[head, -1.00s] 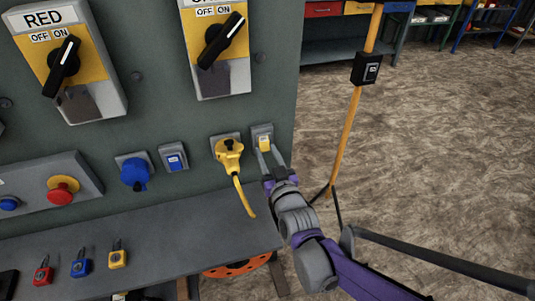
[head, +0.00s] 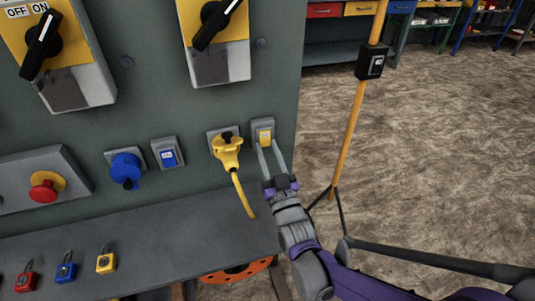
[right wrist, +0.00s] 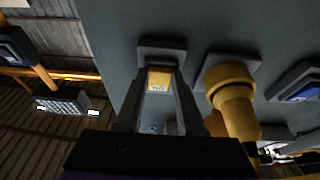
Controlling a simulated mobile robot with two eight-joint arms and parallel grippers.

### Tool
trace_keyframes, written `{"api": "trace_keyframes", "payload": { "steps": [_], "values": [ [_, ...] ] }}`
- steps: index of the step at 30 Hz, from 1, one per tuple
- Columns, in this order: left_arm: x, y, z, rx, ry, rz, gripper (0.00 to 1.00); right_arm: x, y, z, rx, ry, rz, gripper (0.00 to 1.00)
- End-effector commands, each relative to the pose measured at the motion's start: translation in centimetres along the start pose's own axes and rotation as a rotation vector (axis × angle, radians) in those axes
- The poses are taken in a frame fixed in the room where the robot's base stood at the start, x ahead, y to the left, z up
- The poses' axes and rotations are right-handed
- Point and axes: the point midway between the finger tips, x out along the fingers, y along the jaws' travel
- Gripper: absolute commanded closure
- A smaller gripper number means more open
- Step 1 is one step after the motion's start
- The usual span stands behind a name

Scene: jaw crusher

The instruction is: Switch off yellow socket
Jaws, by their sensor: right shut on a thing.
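The yellow switch (head: 264,134) is a small yellow rocker in a grey housing on the green panel, right of the yellow plug. It also shows in the right wrist view (right wrist: 158,82). My right gripper (head: 268,147) is at the switch, with one finger on each side of the yellow rocker, shut on it. In the right wrist view the fingers (right wrist: 157,98) reach up to the switch housing. The yellow plug (head: 227,152) sits in the yellow socket (head: 215,134), with its yellow cable hanging down. My left gripper is out of view.
A blue socket (head: 125,168) and blue switch (head: 167,153) are to the left. A red button (head: 44,188) is farther left. Padlocks, including a yellow one (head: 105,263), lie on the grey ledge (head: 170,245). A yellow pole (head: 350,130) stands on the right, with open floor around it.

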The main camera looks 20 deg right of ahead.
Motion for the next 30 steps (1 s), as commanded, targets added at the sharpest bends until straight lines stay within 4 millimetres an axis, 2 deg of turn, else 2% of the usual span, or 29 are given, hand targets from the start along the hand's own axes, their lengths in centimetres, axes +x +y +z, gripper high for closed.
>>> {"api": "trace_keyframes", "payload": {
  "steps": [5, 6, 10, 18, 22, 26, 30],
  "values": [
    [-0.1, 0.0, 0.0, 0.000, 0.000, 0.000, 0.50, 0.0, 0.0, 0.0, 0.000, -0.003, 0.000, 1.00],
    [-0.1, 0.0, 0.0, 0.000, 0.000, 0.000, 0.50, 0.0, 0.0, 0.0, 0.000, -0.003, 0.000, 0.57],
    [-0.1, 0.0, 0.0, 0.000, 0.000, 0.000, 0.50, 0.0, 0.0, 0.0, 0.000, -0.003, 0.000, 0.34],
    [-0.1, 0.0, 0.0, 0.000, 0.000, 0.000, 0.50, 0.0, 0.0, 0.0, 0.000, -0.004, 0.000, 0.32],
    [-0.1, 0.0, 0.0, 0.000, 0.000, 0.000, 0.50, -0.7, 0.0, 0.0, 0.000, -0.004, 0.000, 0.32],
    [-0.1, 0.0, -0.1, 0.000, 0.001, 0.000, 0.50, -2.8, 0.0, -0.1, 0.000, -0.004, 0.000, 0.32],
    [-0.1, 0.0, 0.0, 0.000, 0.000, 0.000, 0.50, -5.8, 0.0, -0.1, 0.001, -0.004, 0.000, 0.32]
  ]
}}
